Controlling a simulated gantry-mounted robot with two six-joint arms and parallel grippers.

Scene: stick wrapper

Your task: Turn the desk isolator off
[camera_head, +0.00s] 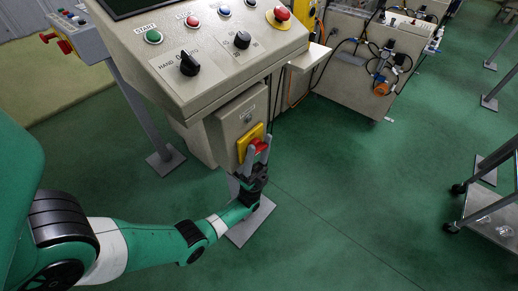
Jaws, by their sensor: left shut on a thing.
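The desk isolator is a beige box (228,126) on the front of the control desk, below its panel. It carries a yellow plate (243,140) with a red handle (260,144). My left gripper (257,151) reaches up from below and is shut on the red handle, one finger on each side. The fingers cover part of the handle, so its exact angle is hard to tell. My right gripper is not in view.
The sloping desk panel (213,62) above has a green button (153,36), black selector knobs (189,64) and a red mushroom button (281,13). A beige machine with cables (345,80) stands behind right. A metal cart (490,215) is at far right. Green floor between is clear.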

